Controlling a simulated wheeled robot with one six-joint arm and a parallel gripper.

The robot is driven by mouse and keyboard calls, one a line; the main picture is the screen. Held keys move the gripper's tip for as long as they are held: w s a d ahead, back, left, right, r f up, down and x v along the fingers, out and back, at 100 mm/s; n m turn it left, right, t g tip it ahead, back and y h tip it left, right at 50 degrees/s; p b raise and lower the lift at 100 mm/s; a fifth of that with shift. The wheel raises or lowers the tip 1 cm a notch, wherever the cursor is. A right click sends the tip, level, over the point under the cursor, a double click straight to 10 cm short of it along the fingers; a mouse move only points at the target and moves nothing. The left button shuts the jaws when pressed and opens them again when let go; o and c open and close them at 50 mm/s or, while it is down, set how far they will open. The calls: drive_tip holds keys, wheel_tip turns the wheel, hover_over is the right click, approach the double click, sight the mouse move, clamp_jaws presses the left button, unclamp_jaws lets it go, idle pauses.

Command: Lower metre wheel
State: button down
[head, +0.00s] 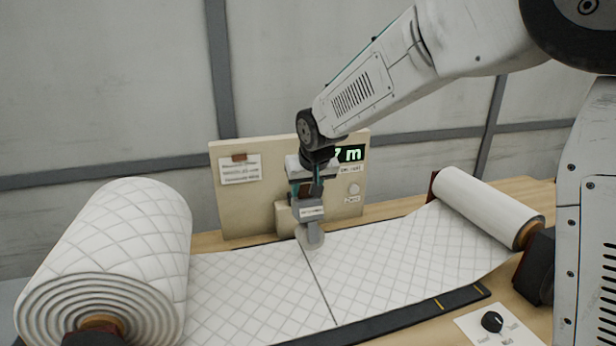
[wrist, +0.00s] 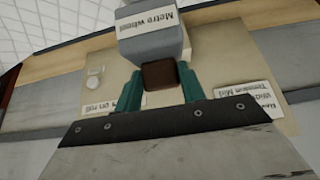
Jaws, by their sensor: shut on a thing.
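The metre wheel is a grey block (head: 307,210) with a pale round wheel (head: 311,237) under it, in the middle of the head view. Its label reads "Metre wheel" in the wrist view (wrist: 153,25). My gripper (head: 306,188) is above the block, pointing down. In the wrist view its teal fingers (wrist: 162,82) are shut on the brown handle (wrist: 159,74) of the metre wheel. The wheel is at the far edge of the white quilted wadding (head: 250,290), near a dark line across it. I cannot tell whether the wheel touches the wadding.
A beige panel (head: 237,205) with notes, a button and a display ending in "7 m" stands close behind my gripper. A large wadding roll (head: 120,240) is at left, a smaller roll (head: 485,205) at right. A knob (head: 492,321) is at front right.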

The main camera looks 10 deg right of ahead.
sight(312, 205)
drive_tip(key=shift+s+d+f, duration=0.1)
drive_tip(key=shift+s+f, duration=0.35)
drive_tip(key=shift+f, duration=0.25)
drive_tip(key=shift+s+d+f, duration=0.1)
drive_tip(key=shift+s+f, duration=0.3)
drive_tip(key=shift+f, duration=0.35)
drive_tip(key=shift+s+f, duration=0.45)
drive_tip(key=shift+f, duration=0.25)
drive_tip(key=shift+s+f, duration=0.1)
drive_tip(key=shift+f, duration=0.05)
drive_tip(key=c, duration=0.8)
unclamp_jaws()
drive_tip(key=shift+c, duration=0.2)
drive_tip(key=shift+d, duration=0.1)
drive_tip(key=shift+r, duration=0.2)
drive_tip(key=v, duration=0.8)
drive_tip(key=shift+w+r, duration=0.1)
drive_tip(key=shift+w, duration=0.15)
